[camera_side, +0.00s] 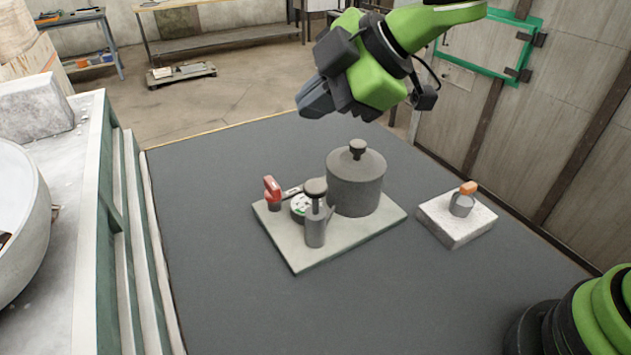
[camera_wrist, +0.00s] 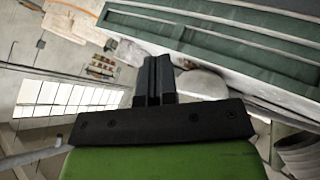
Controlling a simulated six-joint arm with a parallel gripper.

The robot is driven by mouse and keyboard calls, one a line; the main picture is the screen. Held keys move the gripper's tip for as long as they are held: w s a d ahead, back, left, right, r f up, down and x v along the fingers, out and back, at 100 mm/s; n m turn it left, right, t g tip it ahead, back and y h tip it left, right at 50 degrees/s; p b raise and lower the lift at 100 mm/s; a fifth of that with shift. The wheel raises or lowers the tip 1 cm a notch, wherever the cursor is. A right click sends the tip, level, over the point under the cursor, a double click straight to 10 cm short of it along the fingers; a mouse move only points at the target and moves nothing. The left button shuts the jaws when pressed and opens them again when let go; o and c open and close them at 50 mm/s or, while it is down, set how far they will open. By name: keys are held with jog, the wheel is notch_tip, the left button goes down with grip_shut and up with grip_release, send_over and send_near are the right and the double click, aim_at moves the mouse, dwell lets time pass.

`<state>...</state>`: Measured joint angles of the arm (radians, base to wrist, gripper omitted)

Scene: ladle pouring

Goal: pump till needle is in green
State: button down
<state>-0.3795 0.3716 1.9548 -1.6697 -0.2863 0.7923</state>
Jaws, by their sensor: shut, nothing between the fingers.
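My gripper (camera_side: 316,98) is shut and empty, held in the air above and behind the pump set in the side view. Its shut fingers (camera_wrist: 155,80) also show in the wrist view. On the table, a light base plate (camera_side: 300,258) carries a grey lidded pot (camera_side: 356,182) with a dark knob. In front of it stands a small grey pump (camera_side: 316,225) with a dark round knob on top. A round gauge (camera_side: 300,207) with some green on its face sits partly behind the pump. Its needle is too small to read. A red-handled valve (camera_side: 272,190) stands at the plate's left corner.
A pale block (camera_side: 455,230) with a small grey cup and an orange part (camera_side: 468,187) sits right of the plate. The dark table (camera_side: 220,290) is otherwise clear. A white counter with a basin (camera_side: 20,220) borders the left.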

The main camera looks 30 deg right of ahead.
aim_at(317, 188)
jog(key=shift+f, duration=0.1)
dwell(0.3)
jog(key=shift+f, duration=4.35)
jog(key=shift+f, duration=0.2)
jog(key=shift+f, duration=0.25)
jog(key=shift+f, duration=1.8)
dwell(0.4)
jog(key=shift+r, duration=2.25)
